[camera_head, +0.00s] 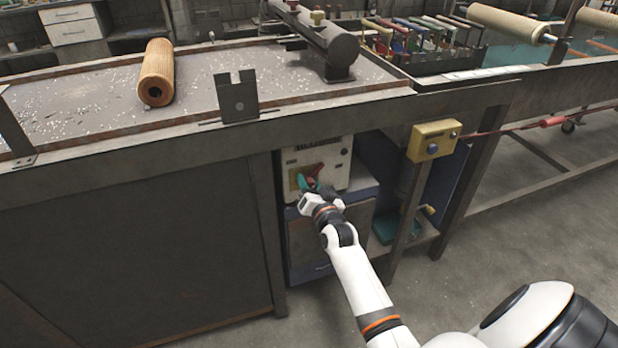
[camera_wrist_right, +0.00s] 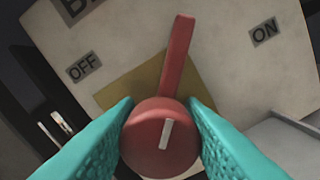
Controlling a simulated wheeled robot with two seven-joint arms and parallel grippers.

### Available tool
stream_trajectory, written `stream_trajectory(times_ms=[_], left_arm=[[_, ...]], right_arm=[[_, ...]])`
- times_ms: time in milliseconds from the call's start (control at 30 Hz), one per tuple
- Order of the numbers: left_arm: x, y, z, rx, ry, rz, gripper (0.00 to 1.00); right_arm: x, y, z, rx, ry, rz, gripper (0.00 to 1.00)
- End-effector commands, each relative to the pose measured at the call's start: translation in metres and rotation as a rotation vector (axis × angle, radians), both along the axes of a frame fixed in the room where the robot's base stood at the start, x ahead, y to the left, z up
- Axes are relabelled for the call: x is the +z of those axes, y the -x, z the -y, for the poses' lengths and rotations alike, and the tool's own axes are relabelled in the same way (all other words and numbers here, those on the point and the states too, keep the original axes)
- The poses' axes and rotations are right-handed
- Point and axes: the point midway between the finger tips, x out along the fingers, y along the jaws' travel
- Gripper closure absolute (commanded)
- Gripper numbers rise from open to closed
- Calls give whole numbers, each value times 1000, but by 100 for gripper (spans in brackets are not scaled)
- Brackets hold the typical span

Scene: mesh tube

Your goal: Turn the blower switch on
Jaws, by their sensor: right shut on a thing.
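The blower switch is a red round knob with a long lever and a white line, on a pale control box (camera_head: 335,158) under the table. In the right wrist view the switch (camera_wrist_right: 176,70) has its lever pointing up and slightly right, between the OFF label (camera_wrist_right: 84,68) and the ON label (camera_wrist_right: 264,33). My right gripper (camera_wrist_right: 160,135) has its teal fingers on both sides of the round hub, shut on it. In the head view my right gripper (camera_head: 318,190) reaches the box front and hides part of the switch. My left gripper is out of view.
The table edge (camera_head: 180,134) overhangs the box. A yellow button box (camera_head: 434,140) on a post stands to the right, close to my right arm. A mesh roll (camera_head: 156,75) and a dark cylinder (camera_head: 315,40) are on the tabletop. Open floor lies in front.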

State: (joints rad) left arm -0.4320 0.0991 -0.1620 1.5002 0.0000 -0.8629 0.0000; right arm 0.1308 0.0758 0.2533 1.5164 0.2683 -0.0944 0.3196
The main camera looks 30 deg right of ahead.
Motion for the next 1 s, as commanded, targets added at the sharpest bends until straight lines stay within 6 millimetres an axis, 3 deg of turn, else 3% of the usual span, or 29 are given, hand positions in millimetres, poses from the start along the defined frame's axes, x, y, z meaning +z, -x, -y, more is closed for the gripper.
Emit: stream_trajectory(times_ms=[200,400,1000], left_arm=[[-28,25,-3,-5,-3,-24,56],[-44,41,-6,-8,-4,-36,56],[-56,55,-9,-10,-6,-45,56]], right_arm=[[2,0,1,0,-199,48,87],[0,0,2,0,-381,92,87],[-2,0,2,0,-750,182,87]])
